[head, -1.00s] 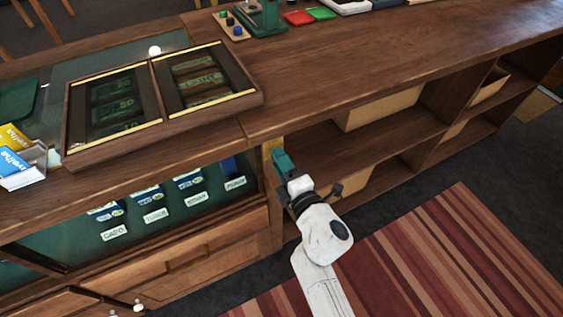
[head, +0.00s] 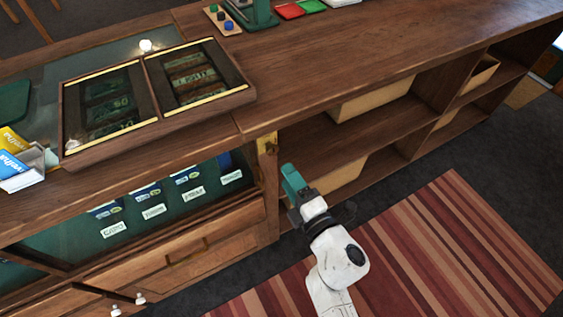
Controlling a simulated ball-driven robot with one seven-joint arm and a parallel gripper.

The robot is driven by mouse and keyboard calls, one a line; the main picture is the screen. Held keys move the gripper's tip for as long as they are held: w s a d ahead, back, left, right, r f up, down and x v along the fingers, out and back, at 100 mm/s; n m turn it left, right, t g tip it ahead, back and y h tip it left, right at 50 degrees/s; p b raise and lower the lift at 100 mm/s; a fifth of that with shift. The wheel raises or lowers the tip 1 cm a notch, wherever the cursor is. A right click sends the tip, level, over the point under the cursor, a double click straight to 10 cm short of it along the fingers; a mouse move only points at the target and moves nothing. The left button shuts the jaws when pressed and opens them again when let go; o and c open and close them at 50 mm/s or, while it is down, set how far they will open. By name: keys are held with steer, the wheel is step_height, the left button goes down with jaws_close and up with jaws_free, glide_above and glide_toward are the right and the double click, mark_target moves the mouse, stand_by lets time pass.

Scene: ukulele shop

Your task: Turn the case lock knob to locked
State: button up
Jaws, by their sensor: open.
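The brass lock plate with its small knob (head: 269,146) is on the wooden post at the right end of the glass case. The knob is too small in the picture to tell which way it points. My gripper (head: 290,177), with teal fingers, is below and slightly right of the lock plate in the picture, apart from it by a small gap. It is open and nothing shows between its fingers. The fingers are seen from behind, so their tips are partly hidden.
The glass case (head: 150,197) with labelled goods is left of the post, above wooden drawers (head: 190,255). Open shelves with boxes (head: 372,98) are at the right. A framed display tray (head: 155,95) lies on the counter. A striped rug (head: 450,240) covers the floor.

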steer(key=shift+v, duration=1.6)
steer(key=s+d+f+m+g+h, duration=0.2)
steer(key=d+m+h, duration=0.4)
steer(key=d+m, duration=0.45)
steer(key=s+d+f+m+g+h, duration=0.15)
steer(key=d+m+h, duration=0.55)
steer(key=d, duration=0.7)
steer(key=s+f+m+g+y, duration=0.1)
steer(key=s+m+g, duration=0.1)
steer(key=s, duration=0.5)
steer(key=s+d+f+m+g+y, duration=0.1)
steer(key=s+f+m+g, duration=0.1)
steer(key=s+g, duration=0.3)
steer(key=s+d+f+m+g, duration=0.1)
steer(key=s+m+g, duration=0.2)
steer(key=s, duration=0.6)
steer(key=shift+s+f+m+y, duration=0.15)
steer(key=shift+f+m+y, duration=0.15)
steer(key=shift+m+y, duration=0.15)
steer(key=shift+d+g, duration=0.1)
steer(key=shift+g, duration=0.15)
